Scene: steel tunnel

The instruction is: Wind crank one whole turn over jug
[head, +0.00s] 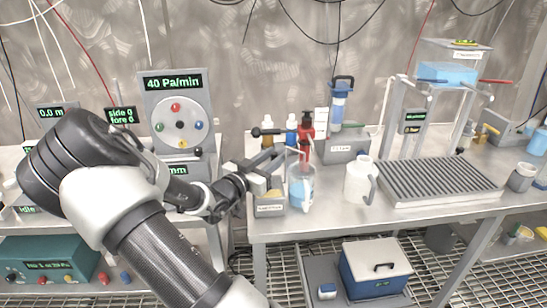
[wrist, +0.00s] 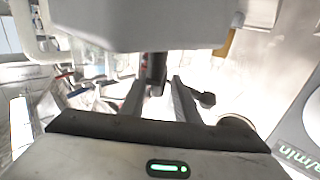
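A crank with a black knob (head: 256,132) sticks out to the left on a thin rod above a small labelled grey box at the bench's left end. A clear jug (head: 300,190) with pale blue liquid stands just right of that box, below a red upright part (head: 306,128). My gripper (head: 268,162) reaches in from the left, just below the crank rod. In the wrist view its two fingers (wrist: 160,103) are apart, with a dark upright piece beyond the gap. A black knob (wrist: 207,99) shows beside the right finger. I cannot tell whether anything touches the fingers.
A white jug (head: 358,182) stands right of the clear one, then a ribbed grey tray (head: 440,180). Small bottles (head: 291,130) and a grey box (head: 346,150) with a blue cylinder stand behind. A dial panel (head: 180,122) reading 40 Pa/min stands left, close to my arm.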

